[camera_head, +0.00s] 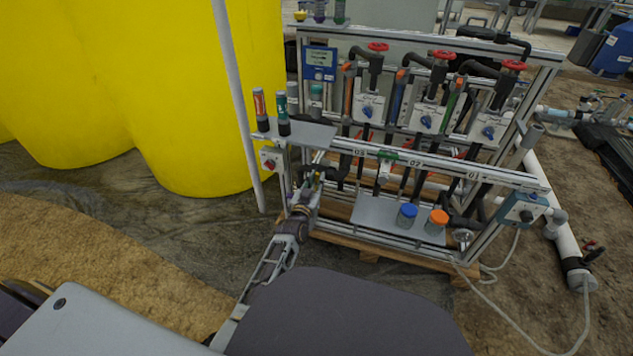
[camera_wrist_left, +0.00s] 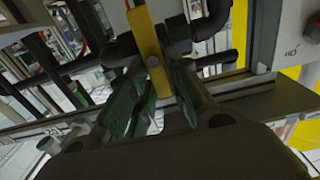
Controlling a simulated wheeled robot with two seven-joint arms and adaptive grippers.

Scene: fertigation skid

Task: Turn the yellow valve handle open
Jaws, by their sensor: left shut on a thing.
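The yellow valve handle (camera_wrist_left: 149,42) shows in the left wrist view as a flat bar running down between the fingers of my left gripper (camera_wrist_left: 158,88). The fingers, with dark green pads, are shut on its lower end. Black pipe lies behind and beside the handle. In the head view my left gripper (camera_head: 312,182) reaches the left end of the skid, below the small shelf. It mostly hides the handle there, so I cannot tell the handle's angle from that view. My right gripper is not in view.
A lower tray (camera_head: 375,214) holds blue-capped (camera_head: 406,216) and orange-capped (camera_head: 436,222) jars. A white pole (camera_head: 238,100) and yellow tanks (camera_head: 190,90) stand left.

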